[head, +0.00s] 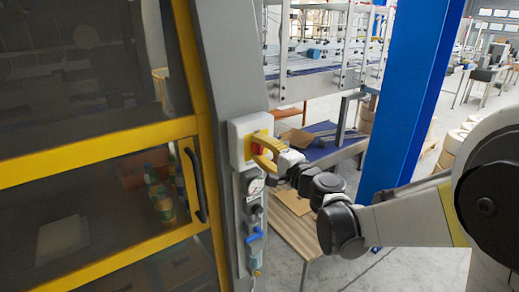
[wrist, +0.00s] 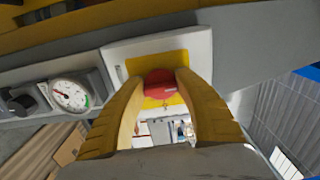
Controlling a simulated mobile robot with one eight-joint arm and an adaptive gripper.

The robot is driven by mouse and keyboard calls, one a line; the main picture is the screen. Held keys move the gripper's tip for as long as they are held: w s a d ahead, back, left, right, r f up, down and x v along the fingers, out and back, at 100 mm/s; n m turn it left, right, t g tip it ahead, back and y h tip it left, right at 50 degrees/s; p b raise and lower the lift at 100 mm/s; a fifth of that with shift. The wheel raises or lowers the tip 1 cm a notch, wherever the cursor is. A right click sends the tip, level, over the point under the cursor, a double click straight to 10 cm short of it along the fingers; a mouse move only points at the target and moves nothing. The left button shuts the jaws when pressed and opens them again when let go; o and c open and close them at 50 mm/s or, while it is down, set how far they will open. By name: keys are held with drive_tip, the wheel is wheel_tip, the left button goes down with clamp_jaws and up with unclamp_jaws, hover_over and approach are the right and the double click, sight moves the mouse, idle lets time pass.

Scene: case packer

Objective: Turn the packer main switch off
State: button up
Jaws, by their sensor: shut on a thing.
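The packer main switch is a red knob (wrist: 159,84) on a yellow plate (wrist: 196,61), set in a white box. In the head view the white switch box (head: 237,128) is on the grey post, and the red knob (head: 257,149) shows partly behind the fingers. My gripper (head: 266,154) is at the front of the box with its yellow fingers on the knob. In the wrist view my gripper (wrist: 160,88) has one finger on each side of the red knob, shut on it. The fingers hide the knob's sides, and I cannot read its position.
Below the box are a pressure gauge (head: 256,186) and a blue valve handle (head: 255,237). A yellow-framed door with a black handle (head: 196,186) is to the left. A blue column (head: 408,90) stands behind my arm, and a wooden table (head: 300,232) is below.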

drive_tip(key=o, duration=1.2)
drive_tip(key=v, duration=1.2)
